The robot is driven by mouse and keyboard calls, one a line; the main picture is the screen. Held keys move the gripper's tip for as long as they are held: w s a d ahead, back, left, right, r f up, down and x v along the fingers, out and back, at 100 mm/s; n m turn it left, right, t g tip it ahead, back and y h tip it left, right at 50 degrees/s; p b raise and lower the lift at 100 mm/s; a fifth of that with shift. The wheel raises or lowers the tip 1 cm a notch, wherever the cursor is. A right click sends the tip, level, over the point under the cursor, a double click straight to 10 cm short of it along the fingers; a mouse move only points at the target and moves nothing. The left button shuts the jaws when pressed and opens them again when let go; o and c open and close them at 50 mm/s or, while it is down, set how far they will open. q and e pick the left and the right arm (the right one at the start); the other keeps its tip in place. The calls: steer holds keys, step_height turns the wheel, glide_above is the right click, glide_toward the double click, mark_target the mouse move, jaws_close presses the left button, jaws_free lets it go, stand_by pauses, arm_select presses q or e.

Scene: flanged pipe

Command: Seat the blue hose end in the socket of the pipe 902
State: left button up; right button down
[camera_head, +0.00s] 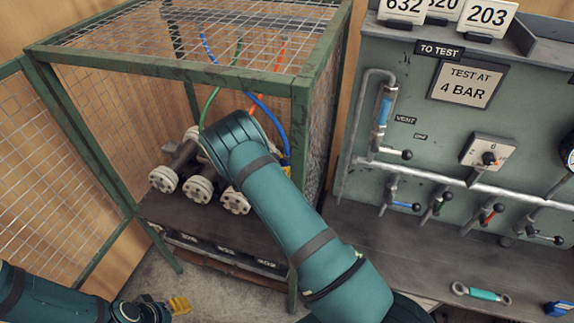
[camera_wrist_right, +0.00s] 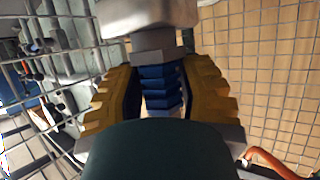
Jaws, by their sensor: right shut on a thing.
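In the right wrist view my right gripper (camera_wrist_right: 155,88) has its two yellow ribbed fingers shut on the blue hose end (camera_wrist_right: 160,86). A grey metal block and a pale rounded body (camera_wrist_right: 148,14) lie just beyond it; I cannot tell whether the hose end is inside a socket. In the head view the blue hose (camera_head: 268,114) runs down behind my right arm, which hides most of that gripper. The right-hand white-flanged pipe (camera_head: 236,201) is above the 902 label (camera_head: 267,264), partly covered by my arm. My left gripper (camera_head: 176,305) is low at the left, its opening unclear.
A green-framed mesh cage (camera_head: 165,76) surrounds the pipes, its door open at the left. Green (camera_head: 211,102) and orange (camera_head: 281,54) hoses hang inside. A test panel (camera_head: 430,130) with valves stands right, above a bench holding a wrench (camera_head: 481,294).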

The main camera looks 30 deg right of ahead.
steer(key=shift+f, duration=0.15)
steer(key=c, duration=0.6)
jaws_free()
steer(key=shift+o, duration=0.2)
steer(key=shift+a, duration=0.1)
steer(key=v, duration=1.1)
steer(key=shift+a+r, duration=0.2)
steer(key=shift+a, duration=0.15)
